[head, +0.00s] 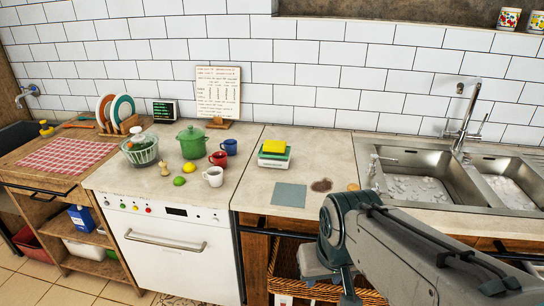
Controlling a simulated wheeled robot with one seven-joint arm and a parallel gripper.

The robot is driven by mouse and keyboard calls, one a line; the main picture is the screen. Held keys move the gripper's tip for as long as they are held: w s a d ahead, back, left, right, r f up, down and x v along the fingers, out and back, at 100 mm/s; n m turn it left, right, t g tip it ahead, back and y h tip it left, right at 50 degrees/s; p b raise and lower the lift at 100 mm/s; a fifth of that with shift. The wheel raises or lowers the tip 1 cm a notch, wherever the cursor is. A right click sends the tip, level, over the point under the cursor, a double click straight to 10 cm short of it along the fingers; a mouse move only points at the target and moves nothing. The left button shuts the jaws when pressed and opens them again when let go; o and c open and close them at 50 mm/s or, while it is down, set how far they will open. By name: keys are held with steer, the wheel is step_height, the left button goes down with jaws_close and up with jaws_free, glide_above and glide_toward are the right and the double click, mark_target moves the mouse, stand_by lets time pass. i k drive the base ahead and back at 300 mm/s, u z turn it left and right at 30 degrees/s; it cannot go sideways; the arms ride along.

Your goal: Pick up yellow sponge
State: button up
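A yellow sponge (274,146) lies on top of a small green-and-white item (275,159) on the beige counter, left of the sink. Nothing covers the sponge from this view. My grey arm reaches in from the lower right, to the right of and nearer than the sponge, and is apart from it. The fingers of my gripper do not show.
A grey-blue square (289,195) and a dark brown patch (321,185) lie in front of the sponge. A white mug (213,176), red mug (218,159), blue mug (229,147) and green pot (192,142) stand left. The sink (415,175) is right.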

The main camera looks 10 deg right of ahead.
mark_target(277, 147)
steer(key=z, duration=0.1)
steer(key=k, duration=0.4)
steer(key=u, duration=0.95)
steer(key=i, duration=1.35)
steer(key=z, duration=0.9)
steer(key=i, duration=0.5)
steer(key=z, duration=0.55)
